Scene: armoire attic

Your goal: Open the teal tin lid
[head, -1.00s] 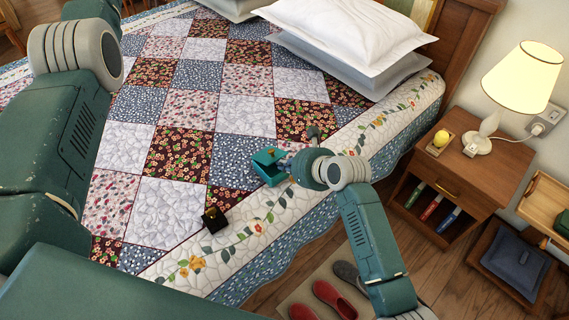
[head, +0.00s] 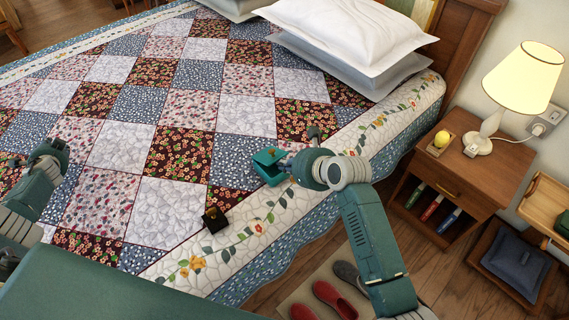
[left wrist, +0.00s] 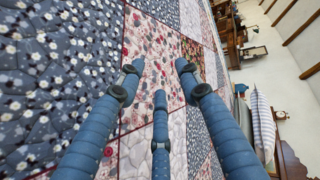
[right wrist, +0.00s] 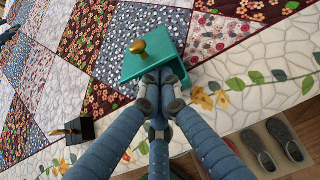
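The teal tin (head: 268,168) is on the quilt near the bed's right side. In the right wrist view its teal lid (right wrist: 135,67) shows a brass knob on top. My right gripper (right wrist: 160,80) has its fingers drawn together at the tin's near edge, apparently touching it. The fingertips partly hide that edge, so I cannot tell whether they pinch it. In the head view the right gripper (head: 291,166) is just right of the tin. My left gripper (head: 58,150) is at the left edge, far from the tin. In the left wrist view (left wrist: 160,80) its fingers are spread and empty.
A small dark box (head: 214,220) with a brass piece lies on the quilt (head: 170,207), left of and nearer than the tin. Pillows (head: 345,35) lie at the bed's head. A nightstand (head: 470,165) with a lamp (head: 515,80) stands right. Much of the quilt is clear.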

